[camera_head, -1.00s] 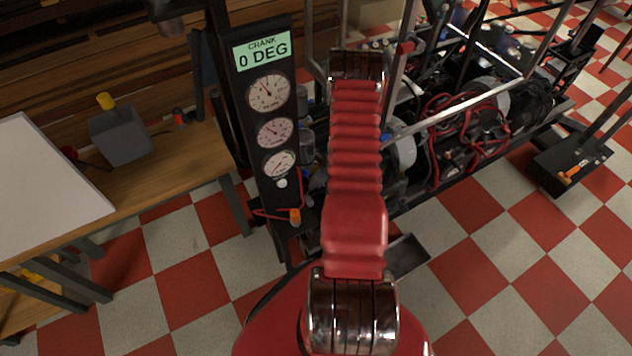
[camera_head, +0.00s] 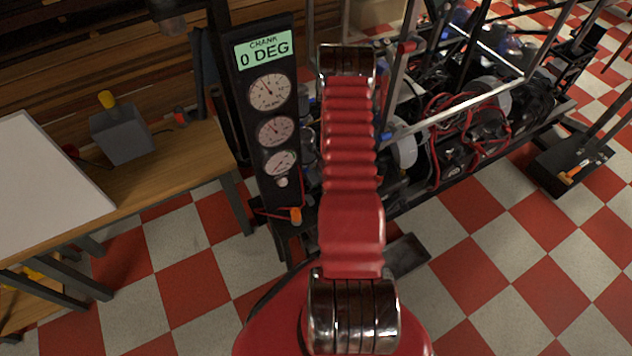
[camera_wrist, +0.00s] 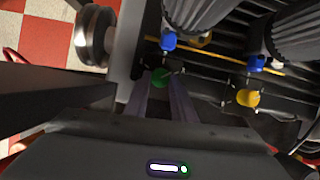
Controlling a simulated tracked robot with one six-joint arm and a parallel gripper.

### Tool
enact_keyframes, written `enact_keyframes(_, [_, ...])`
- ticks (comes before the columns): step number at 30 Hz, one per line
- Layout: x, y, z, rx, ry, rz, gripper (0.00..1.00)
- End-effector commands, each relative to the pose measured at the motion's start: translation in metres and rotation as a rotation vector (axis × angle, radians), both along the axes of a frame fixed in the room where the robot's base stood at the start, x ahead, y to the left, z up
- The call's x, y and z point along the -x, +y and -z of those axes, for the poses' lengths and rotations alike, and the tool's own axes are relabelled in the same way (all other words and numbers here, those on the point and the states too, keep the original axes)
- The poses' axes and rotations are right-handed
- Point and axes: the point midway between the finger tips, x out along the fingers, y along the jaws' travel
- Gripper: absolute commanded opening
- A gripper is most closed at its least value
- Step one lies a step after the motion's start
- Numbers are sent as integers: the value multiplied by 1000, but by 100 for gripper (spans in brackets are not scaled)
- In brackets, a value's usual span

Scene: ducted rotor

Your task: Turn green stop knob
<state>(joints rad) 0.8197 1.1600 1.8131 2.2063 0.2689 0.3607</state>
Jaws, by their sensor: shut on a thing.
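The green stop knob (camera_wrist: 161,77) shows in the wrist view, upper middle, between the tips of my gripper's two fingers. My gripper (camera_wrist: 161,84) is shut on it, and the fingers cover its sides. Which way the knob is turned is hard to tell, as it is small and partly hidden. In the head view my red arm hides the gripper and the knob.
In the wrist view, a blue knob (camera_wrist: 168,41), another blue knob (camera_wrist: 256,62) and a yellow knob (camera_wrist: 247,98) sit close by, with dark ribbed cylinders above. A gauge panel (camera_head: 268,130) reading "CRANK 0 DEG" stands beside my arm. A wooden bench (camera_head: 190,165) is at left.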

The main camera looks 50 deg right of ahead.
Motion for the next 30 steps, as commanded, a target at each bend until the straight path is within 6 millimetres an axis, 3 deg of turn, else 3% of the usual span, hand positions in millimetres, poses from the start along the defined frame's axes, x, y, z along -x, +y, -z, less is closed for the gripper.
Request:
enact_keyframes(14, [-1,0,0,0,-1,10,1])
enact_keyframes(15, [-1,0,0,0,-1,10,25])
enact_keyframes(22, [0,0,0,0,-1,10,41])
enact_keyframes(30, [0,0,-1,0,0,10,42])
